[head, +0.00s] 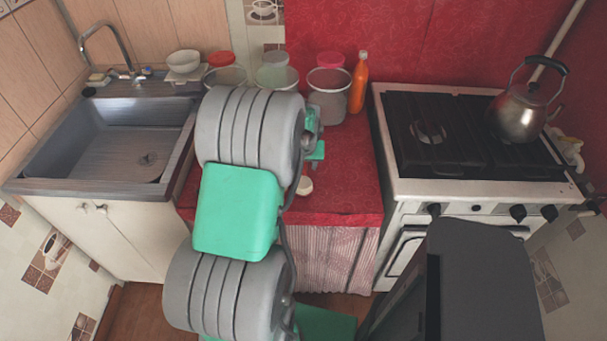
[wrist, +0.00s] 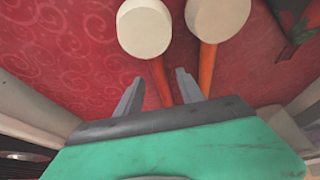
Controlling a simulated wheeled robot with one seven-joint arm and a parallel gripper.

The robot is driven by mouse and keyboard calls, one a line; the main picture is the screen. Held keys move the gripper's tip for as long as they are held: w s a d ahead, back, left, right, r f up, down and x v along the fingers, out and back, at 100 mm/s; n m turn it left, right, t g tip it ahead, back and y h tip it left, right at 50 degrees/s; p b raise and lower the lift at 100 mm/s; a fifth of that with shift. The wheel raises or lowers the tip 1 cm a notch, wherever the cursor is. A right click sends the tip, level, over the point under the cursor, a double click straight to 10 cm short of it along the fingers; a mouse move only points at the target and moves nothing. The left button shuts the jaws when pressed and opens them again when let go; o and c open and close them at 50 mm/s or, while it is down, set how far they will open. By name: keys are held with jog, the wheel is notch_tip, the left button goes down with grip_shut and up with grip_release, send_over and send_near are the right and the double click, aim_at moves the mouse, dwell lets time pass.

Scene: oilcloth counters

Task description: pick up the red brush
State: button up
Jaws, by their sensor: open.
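In the wrist view, a brush with a red handle (wrist: 160,82) and a round cream head (wrist: 144,28) lies on the red patterned counter. Its handle runs down between the fingers of my gripper (wrist: 160,76), which is open, with a finger on each side. The handle's lower end is hidden behind the gripper body. I cannot tell how far the fingers are above the counter. In the head view, my arm covers the gripper and most of this spot; one cream head (head: 305,185) shows beside the arm.
A similar tool with an orange handle (wrist: 208,68) lies just right of the right finger. A dark green and red item (wrist: 294,18) is at the upper right. Jars (head: 328,95) and an orange bottle (head: 358,84) stand at the counter's back, between sink (head: 60,140) and stove (head: 460,190).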

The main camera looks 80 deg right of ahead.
jog(key=shift+d+f, duration=0.3)
jog(key=shift+f, duration=0.35)
jog(key=shift+c, duration=0.2)
grip_shut()
